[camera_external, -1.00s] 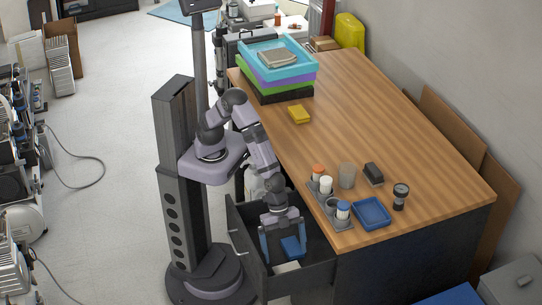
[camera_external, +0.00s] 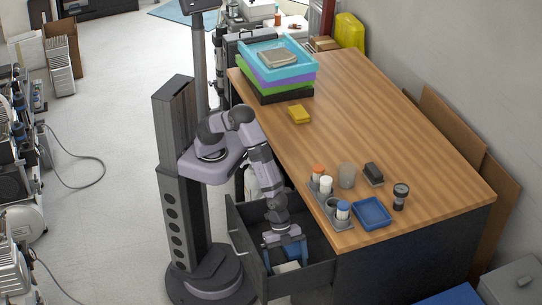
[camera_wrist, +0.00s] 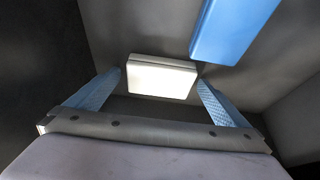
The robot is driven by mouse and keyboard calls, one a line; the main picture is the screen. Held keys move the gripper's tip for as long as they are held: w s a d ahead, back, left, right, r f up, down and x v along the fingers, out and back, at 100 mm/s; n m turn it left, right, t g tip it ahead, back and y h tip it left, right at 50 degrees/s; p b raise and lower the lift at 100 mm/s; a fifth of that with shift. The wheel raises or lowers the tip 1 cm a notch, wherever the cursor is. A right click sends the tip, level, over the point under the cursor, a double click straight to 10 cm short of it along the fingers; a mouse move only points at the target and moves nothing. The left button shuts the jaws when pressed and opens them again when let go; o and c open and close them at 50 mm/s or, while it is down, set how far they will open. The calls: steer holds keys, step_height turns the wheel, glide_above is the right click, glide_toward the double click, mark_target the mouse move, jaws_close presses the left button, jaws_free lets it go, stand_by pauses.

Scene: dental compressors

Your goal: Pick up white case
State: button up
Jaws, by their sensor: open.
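The white case (camera_wrist: 161,77) lies in the open drawer, and in the wrist view it sits between and just ahead of the fingertips. It also shows in the external view (camera_external: 287,267), partly covered by my gripper. My gripper (camera_wrist: 160,84) is open, with one blue finger on each side of the case, and no touch is clear. In the external view my gripper (camera_external: 284,257) reaches down into the drawer. A blue case (camera_wrist: 230,28) lies beyond the white case, to its upper right in the wrist view.
The drawer (camera_external: 318,274) has dark walls close around my gripper. The wooden desk (camera_external: 370,110) stands beside it. Near the desk corner are a grey holder with bottles (camera_external: 326,204), a blue tray (camera_external: 371,213) and a clear cup (camera_external: 347,175).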

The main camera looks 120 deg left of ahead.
mark_target(287, 267)
steer(key=shift+c, duration=0.3)
steer(key=c, duration=1.1)
steer(key=shift+r, duration=0.15)
step_height(287, 267, up, 10)
steer(key=shift+f+p, duration=0.1)
steer(key=shift+p, duration=0.2)
